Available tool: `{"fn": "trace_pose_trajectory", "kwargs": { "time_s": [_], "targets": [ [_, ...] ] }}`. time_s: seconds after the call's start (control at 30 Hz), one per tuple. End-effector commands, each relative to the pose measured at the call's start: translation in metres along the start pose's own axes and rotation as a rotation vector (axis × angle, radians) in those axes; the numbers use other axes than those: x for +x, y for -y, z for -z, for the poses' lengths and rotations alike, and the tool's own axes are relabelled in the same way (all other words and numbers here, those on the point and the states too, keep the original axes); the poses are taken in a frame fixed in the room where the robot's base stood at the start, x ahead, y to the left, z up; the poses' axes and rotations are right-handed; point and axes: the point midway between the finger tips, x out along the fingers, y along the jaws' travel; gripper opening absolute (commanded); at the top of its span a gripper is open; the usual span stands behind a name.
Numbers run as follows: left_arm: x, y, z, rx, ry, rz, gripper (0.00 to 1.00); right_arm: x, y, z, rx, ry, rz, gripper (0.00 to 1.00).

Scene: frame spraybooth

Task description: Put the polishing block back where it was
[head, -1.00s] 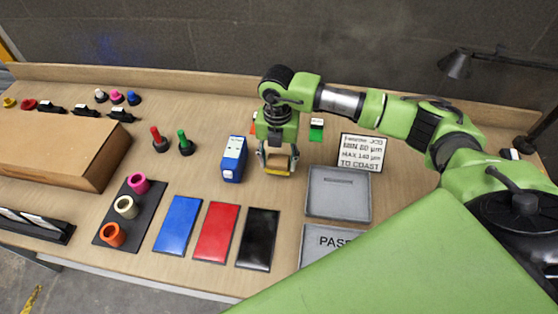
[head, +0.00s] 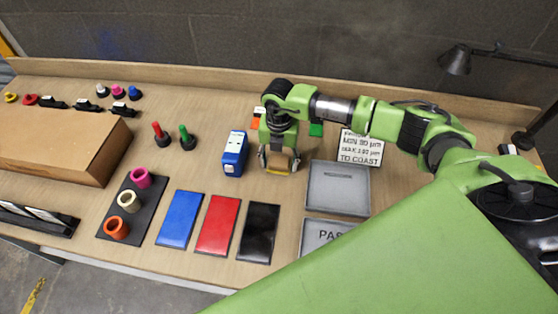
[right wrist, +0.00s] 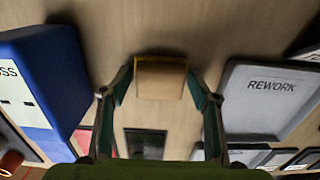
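The polishing block, a tan block with a yellow edge (head: 279,168), sits on the bench between the blue-and-white box and the upper grey tray. In the right wrist view the block (right wrist: 161,80) lies between my right fingertips, with a gap on each side. My right gripper (head: 279,160) points down over it with its fingers spread; the fingers also show in the right wrist view (right wrist: 160,82). Part of the block is hidden by the gripper in the head view. My left gripper is in neither view.
The blue-and-white box (head: 234,155) stands close left of the gripper. The grey tray (head: 338,190), marked REWORK in the wrist view, lies to its right. Blue (head: 180,219), red (head: 218,226) and black (head: 258,234) panels lie in front. A lettered sign (head: 361,148) stands behind the tray.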

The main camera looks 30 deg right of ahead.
Motion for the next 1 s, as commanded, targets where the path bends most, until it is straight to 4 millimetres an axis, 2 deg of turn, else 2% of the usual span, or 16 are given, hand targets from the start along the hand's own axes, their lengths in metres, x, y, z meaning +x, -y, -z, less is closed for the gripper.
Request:
{"fn": "trace_pose_trajectory", "kwargs": {
  "time_s": [0.3,0.43,0.47,0.57,0.8,1.0],
  "targets": [
    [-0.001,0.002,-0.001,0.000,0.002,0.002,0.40,-0.001,0.000,0.000,0.000,0.000,0.000,0.65],
    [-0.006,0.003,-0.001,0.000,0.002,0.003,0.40,-0.007,0.000,0.000,0.000,0.000,0.000,0.65],
    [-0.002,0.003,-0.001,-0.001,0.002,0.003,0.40,-0.008,0.000,-0.001,0.000,0.001,-0.001,0.65],
    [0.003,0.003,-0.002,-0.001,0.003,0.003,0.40,-0.023,0.000,-0.002,0.000,0.003,-0.002,0.65],
    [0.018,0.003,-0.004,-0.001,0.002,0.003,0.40,-0.075,-0.001,-0.001,-0.001,0.004,-0.004,0.65],
    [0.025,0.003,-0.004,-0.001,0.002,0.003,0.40,-0.109,-0.001,-0.001,0.000,0.002,-0.001,0.65]
  ]
}}
